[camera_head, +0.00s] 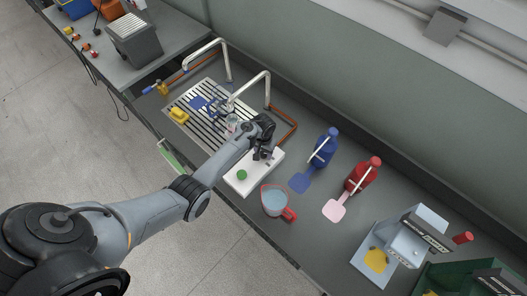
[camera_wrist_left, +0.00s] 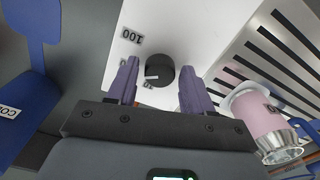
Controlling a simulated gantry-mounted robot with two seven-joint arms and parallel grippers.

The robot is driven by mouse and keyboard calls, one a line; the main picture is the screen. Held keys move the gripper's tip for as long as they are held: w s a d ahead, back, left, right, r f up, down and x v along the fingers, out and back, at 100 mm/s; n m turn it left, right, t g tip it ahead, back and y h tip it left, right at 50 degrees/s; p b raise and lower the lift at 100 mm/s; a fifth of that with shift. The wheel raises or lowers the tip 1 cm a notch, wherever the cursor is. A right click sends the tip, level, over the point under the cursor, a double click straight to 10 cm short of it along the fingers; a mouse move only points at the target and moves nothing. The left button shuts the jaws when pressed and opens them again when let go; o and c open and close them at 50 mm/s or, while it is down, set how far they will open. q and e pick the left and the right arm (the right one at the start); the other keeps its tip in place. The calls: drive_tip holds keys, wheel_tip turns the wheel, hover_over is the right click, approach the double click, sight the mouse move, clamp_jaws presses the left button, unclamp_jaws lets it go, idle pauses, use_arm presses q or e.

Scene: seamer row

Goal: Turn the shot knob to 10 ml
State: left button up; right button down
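The shot knob (camera_wrist_left: 160,71) is a round black dial with a white pointer mark, on top of a white unit (camera_wrist_left: 180,30) in the left wrist view. The pointer points left in that view. In the head view the left gripper (camera_head: 262,154) is over the white unit (camera_head: 246,184), hiding the knob. My right gripper is not in view.
A green button (camera_head: 242,174) is on the white unit. A slatted drain grid (camera_head: 190,112) with taps lies behind. A pinkish container (camera_wrist_left: 262,122) is close to the right finger.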

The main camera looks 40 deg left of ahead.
use_arm(q)
drive_tip(key=c, duration=0.8)
drive_tip(key=shift+o, duration=0.2)
drive_tip(key=n+p, duration=0.2)
drive_tip(key=shift+r+n, duration=0.15)
drive_tip(key=shift+n, duration=0.25)
drive_tip(key=n+p, duration=0.1)
drive_tip(key=n, duration=0.1)
drive_tip(key=shift+n, duration=0.4)
drive_tip(key=n, duration=0.2)
drive_tip(key=shift+n+p, duration=0.3)
drive_tip(key=shift+p, duration=0.1)
drive_tip(key=shift+n, duration=1.8)
